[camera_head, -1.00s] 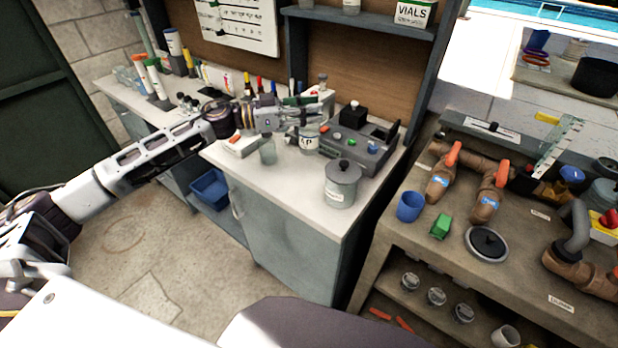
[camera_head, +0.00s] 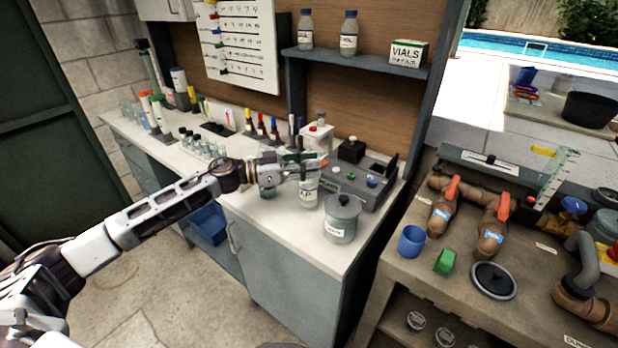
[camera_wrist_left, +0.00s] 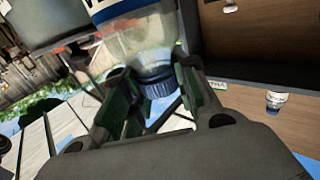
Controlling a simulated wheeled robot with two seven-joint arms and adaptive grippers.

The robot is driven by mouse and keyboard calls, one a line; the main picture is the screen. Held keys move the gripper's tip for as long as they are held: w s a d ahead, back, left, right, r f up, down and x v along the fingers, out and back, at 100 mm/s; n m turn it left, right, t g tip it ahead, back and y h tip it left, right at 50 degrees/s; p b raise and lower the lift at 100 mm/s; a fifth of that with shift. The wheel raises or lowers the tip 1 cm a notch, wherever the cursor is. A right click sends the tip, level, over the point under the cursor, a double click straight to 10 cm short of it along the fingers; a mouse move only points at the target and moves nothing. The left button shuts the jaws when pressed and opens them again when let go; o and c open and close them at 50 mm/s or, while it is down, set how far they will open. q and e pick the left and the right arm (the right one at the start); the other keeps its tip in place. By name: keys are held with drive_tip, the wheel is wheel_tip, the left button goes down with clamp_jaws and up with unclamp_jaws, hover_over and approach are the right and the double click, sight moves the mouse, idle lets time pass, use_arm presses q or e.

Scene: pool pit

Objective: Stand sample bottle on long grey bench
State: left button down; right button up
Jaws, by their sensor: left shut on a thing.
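The sample bottle (camera_head: 308,193) is clear with a white and blue label and hangs upright below my left gripper (camera_head: 308,168). The gripper is shut on its upper end. In the left wrist view the bottle (camera_wrist_left: 150,45) shows its dark blue cap (camera_wrist_left: 156,84) between the green-padded fingers (camera_wrist_left: 155,100). The long grey bench (camera_head: 285,222) has a pale top and grey cabinet fronts. My right gripper is not in view.
Several small vials (camera_head: 203,147) stand to the left. A shelf (camera_head: 365,65) hangs above. A second bench (camera_head: 405,272) with pipes is at right.

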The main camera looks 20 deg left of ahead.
sight(309, 184)
use_arm(q)
drive_tip(key=shift+f, duration=0.35)
wheel_tip(309, 184, down, 3)
drive_tip(key=c, duration=1.6)
unclamp_jaws()
drive_tip(key=o, duration=0.5)
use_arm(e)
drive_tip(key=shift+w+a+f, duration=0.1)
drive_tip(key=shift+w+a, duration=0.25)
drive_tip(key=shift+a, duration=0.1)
